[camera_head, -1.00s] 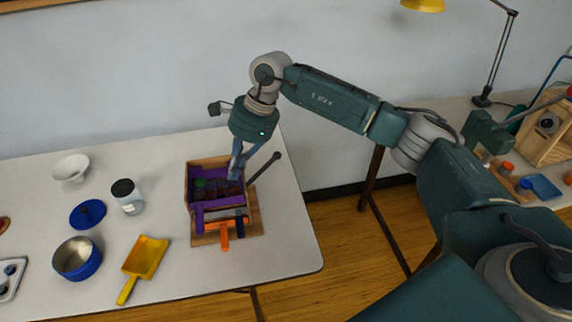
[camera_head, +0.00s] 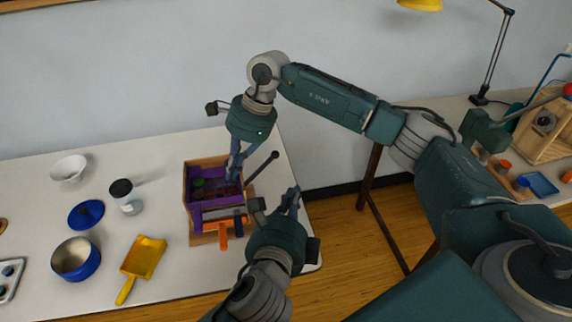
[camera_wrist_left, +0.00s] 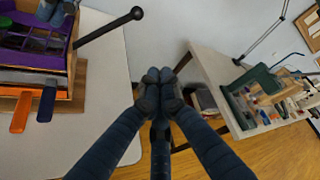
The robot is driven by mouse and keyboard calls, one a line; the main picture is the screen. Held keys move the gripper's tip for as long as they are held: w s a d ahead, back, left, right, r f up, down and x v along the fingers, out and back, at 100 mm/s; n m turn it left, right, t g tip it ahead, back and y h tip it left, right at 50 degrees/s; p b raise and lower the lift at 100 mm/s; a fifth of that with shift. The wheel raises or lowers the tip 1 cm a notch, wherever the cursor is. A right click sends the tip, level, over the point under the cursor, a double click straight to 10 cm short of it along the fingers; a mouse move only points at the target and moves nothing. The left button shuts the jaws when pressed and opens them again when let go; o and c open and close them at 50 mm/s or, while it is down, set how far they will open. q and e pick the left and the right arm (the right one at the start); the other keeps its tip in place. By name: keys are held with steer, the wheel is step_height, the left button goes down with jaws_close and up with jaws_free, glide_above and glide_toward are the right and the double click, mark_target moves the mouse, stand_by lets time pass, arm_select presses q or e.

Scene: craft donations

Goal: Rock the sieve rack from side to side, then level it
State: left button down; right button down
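The sieve rack (camera_head: 187,187) is a wooden box with purple trays on a wooden base at the table's right part. Its dark rod handle (camera_head: 262,165) slants up to the right, ending in a knob; it also shows in the left wrist view (camera_wrist_left: 108,28). Orange and blue tabs hang at the rack's front. My right gripper (camera_head: 234,175) points down at the rack's far right part; its finger gap and any contact are unclear. My left gripper (camera_head: 293,191) is right of the rack, below the knob and apart from it. In the left wrist view its fingertips (camera_wrist_left: 158,76) are together and empty.
Left of the rack are a jar (camera_head: 126,197), a blue lid (camera_head: 86,214), a blue pot (camera_head: 76,259), a yellow scoop (camera_head: 143,258) and a white bowl (camera_head: 69,169). Open floor separates this table from another cluttered table at the right.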

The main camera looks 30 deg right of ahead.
arm_select(q)
steer(key=w+d, duration=0.3)
steer(key=w, duration=0.6)
steer(key=shift+r, duration=0.15)
steer(key=shift+d, duration=0.1)
steer(key=shift+w+a+r, duration=0.15)
steer(key=shift+a+r, duration=0.35)
steer(key=shift+r, duration=0.05)
arm_select(e)
steer(key=c, duration=2.5)
jaws_free()
steer(key=o, duration=0.7)
steer(key=shift+c, duration=0.2)
